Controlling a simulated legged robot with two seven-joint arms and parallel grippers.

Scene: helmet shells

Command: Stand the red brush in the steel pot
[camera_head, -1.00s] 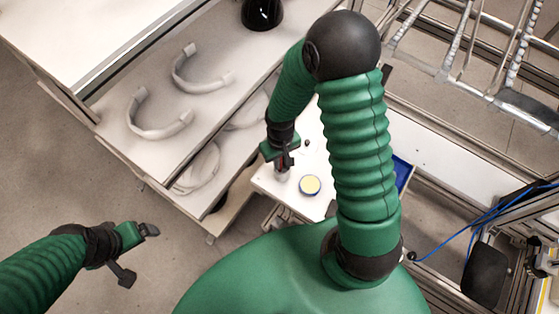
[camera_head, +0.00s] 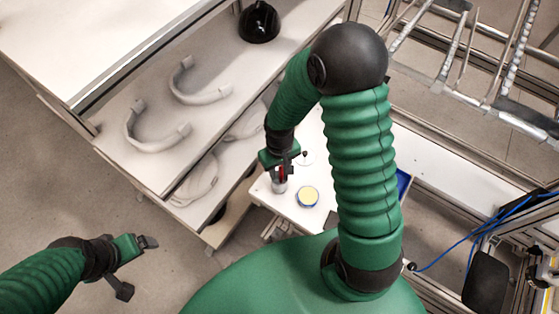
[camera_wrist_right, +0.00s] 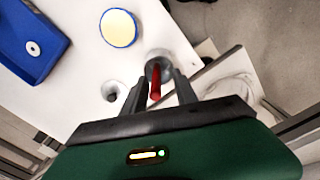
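The red brush (camera_wrist_right: 155,82) stands in the steel pot (camera_wrist_right: 158,64), its handle leaning slightly in the right wrist view. In the head view the pot (camera_head: 279,186) is on the white table's near-left corner, with a little red of the brush (camera_head: 282,173) showing above it. My right gripper (camera_wrist_right: 159,82) is right over the pot, its two fingers on either side of the handle with gaps showing, so it looks open. The brush's lower end is hidden inside the pot. My left gripper (camera_head: 135,265) is open and empty, out over the floor at the lower left.
A yellow-topped round tin (camera_head: 307,197) stands beside the pot on the white table (camera_head: 312,218). A blue tray (camera_wrist_right: 30,42) lies farther along it. A small grey round item (camera_wrist_right: 111,90) is near the fingers. Shelves with helmet parts (camera_head: 155,130) stand at the left.

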